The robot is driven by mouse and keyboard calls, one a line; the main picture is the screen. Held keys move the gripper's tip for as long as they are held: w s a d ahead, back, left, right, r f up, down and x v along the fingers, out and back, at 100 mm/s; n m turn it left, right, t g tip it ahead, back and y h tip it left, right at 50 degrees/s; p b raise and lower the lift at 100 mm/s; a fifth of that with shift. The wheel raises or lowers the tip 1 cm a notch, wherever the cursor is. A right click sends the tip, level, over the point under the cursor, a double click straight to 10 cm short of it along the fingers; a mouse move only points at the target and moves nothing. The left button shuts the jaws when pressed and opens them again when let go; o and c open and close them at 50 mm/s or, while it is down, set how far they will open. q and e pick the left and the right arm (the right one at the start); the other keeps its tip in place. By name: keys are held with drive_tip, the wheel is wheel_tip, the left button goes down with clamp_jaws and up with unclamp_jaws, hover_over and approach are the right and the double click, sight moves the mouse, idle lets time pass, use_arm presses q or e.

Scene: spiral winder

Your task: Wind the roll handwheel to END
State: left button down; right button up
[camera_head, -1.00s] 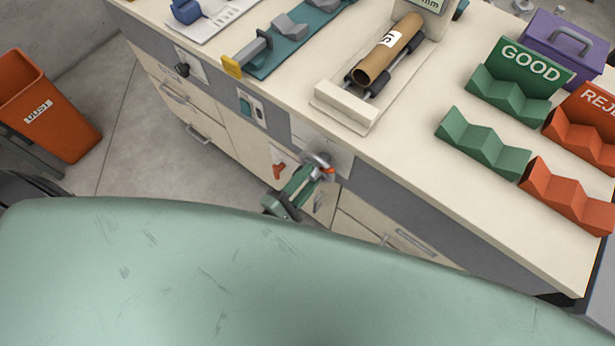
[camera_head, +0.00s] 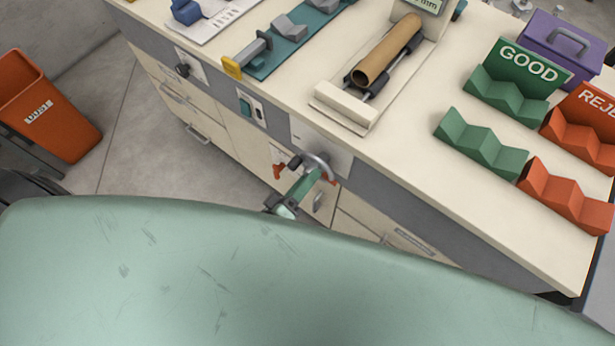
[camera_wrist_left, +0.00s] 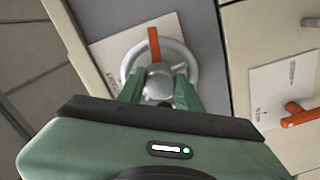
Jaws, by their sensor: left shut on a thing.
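The roll handwheel (camera_head: 318,160) is a grey metal wheel on the front panel of the bench, below the roll cradle. In the left wrist view the wheel (camera_wrist_left: 190,58) shows its round rim and hub, with an orange bar (camera_wrist_left: 154,45) across the upper rim. My left gripper (camera_wrist_left: 160,82) is shut on the handwheel at its middle, one green finger on each side of the hub. In the head view the gripper (camera_head: 312,178) reaches the wheel from below left. A brown cardboard tube (camera_head: 388,52) lies on the cradle rollers; its visible side is plain. My right gripper is not in view.
An orange T-handle (camera_wrist_left: 300,115) sits on a white plate beside the wheel. A display (camera_head: 432,5) is cut off at the top. Green racks (camera_head: 480,142) and red racks (camera_head: 565,195) stand on the bench's right. An orange bin (camera_head: 45,105) stands on the floor at left.

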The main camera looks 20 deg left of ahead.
use_arm(q)
drive_tip(key=shift+a+m+b, duration=0.2)
drive_tip(key=shift+m+b, duration=0.3)
drive_tip(key=shift+m, duration=7.75)
drive_tip(key=shift+a+m+b, duration=0.15)
drive_tip(key=shift+m+b, duration=0.3)
drive_tip(key=shift+m, duration=7.8)
drive_tip(key=c, duration=1)
unclamp_jaws()
drive_tip(key=shift+w+r, duration=0.1)
drive_tip(key=shift+o, duration=0.2)
drive_tip(key=b+v, duration=0.1)
drive_tip(key=v, duration=0.7)
